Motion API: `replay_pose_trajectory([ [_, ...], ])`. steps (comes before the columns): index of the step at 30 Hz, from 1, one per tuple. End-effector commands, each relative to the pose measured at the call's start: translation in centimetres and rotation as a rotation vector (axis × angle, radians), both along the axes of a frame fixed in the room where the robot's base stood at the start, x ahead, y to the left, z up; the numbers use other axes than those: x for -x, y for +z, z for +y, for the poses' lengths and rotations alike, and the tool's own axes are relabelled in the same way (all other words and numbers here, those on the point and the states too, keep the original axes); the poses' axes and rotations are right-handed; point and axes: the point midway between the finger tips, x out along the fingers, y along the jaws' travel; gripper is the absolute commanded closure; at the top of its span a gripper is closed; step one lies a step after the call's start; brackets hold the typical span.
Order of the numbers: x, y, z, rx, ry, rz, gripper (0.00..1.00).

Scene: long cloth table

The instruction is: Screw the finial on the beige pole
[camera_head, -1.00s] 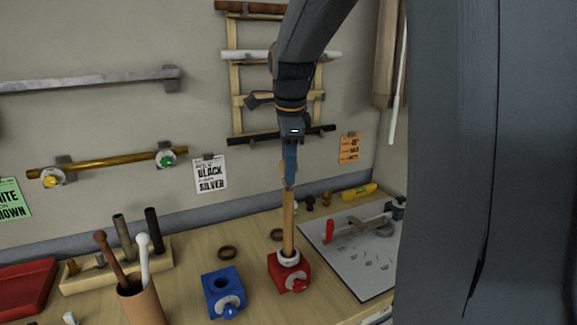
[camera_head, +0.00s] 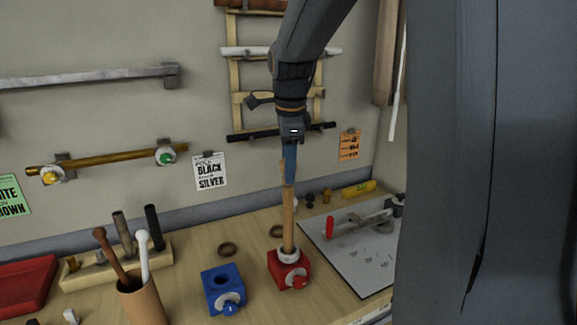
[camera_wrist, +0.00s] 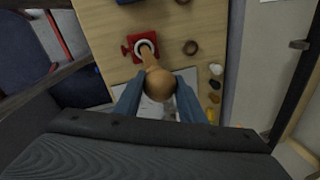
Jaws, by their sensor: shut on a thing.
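The beige pole (camera_head: 288,222) stands upright in the red clamp block (camera_head: 282,275) on the table. It also shows in the wrist view (camera_wrist: 149,57), rising from the red block (camera_wrist: 138,42). My gripper (camera_head: 288,178) is straight above the pole, pointing down.
A blue clamp block (camera_head: 222,290) stands left of the red one. A cup (camera_head: 145,302) of rods and a wooden rack (camera_head: 90,275) are further left. A grey board (camera_head: 365,262) with a tool lies to the right.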

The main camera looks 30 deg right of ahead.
Motion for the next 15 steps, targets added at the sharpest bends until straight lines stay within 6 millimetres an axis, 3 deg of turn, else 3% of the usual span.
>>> replay_pose_trajectory([
  [13,0.00,-0.48,0.00,0.000,0.000,0.000,0.86],
  [14,0.00,-0.48,0.00,0.000,0.000,0.000,0.60],
  [15,0.00,-0.48,0.00,0.000,0.000,0.000,0.54],
])
